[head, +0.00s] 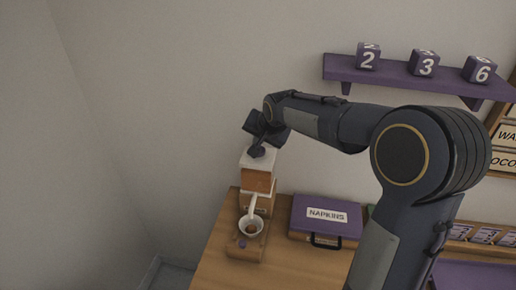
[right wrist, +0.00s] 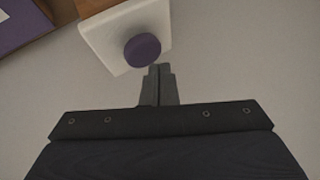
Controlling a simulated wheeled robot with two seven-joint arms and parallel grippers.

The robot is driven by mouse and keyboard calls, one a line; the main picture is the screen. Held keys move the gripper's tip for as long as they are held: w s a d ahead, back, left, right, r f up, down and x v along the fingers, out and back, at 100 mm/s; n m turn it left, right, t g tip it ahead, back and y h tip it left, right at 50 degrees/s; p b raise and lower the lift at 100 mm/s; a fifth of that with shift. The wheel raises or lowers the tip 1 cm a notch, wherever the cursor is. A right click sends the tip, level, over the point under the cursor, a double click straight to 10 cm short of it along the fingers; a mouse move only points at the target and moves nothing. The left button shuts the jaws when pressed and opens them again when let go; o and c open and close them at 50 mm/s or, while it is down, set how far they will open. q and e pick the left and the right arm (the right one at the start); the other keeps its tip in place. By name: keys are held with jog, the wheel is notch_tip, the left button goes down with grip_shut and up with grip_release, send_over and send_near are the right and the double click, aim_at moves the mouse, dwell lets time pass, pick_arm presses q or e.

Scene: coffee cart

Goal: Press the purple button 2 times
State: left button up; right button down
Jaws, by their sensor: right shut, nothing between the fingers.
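A round purple button (right wrist: 142,50) sits on the white top (right wrist: 110,40) of the coffee machine in the right wrist view. In the head view the white top (head: 246,162) stands above a wooden body (head: 257,182), and my right gripper hides the button there. My right gripper (head: 257,152) is at the machine's top. Its closed fingertips (right wrist: 161,72) lie beside the button's lower right edge in the wrist view, with nothing between them. Whether they touch the button I cannot tell. My left gripper is not in view.
A cup (head: 251,226) stands on the machine's base, which has a small purple knob (head: 242,244). A purple napkins box (head: 326,214) stands to the right on the wooden table (head: 290,262). A purple shelf (head: 400,76) with numbered cubes is on the wall.

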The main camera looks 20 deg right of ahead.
notch_tip(320, 180, up, 3)
jog(key=shift+f+p, duration=0.1)
jog(key=shift+p, duration=1)
jog(key=shift+r, duration=1.15)
jog(key=shift+f, duration=0.1)
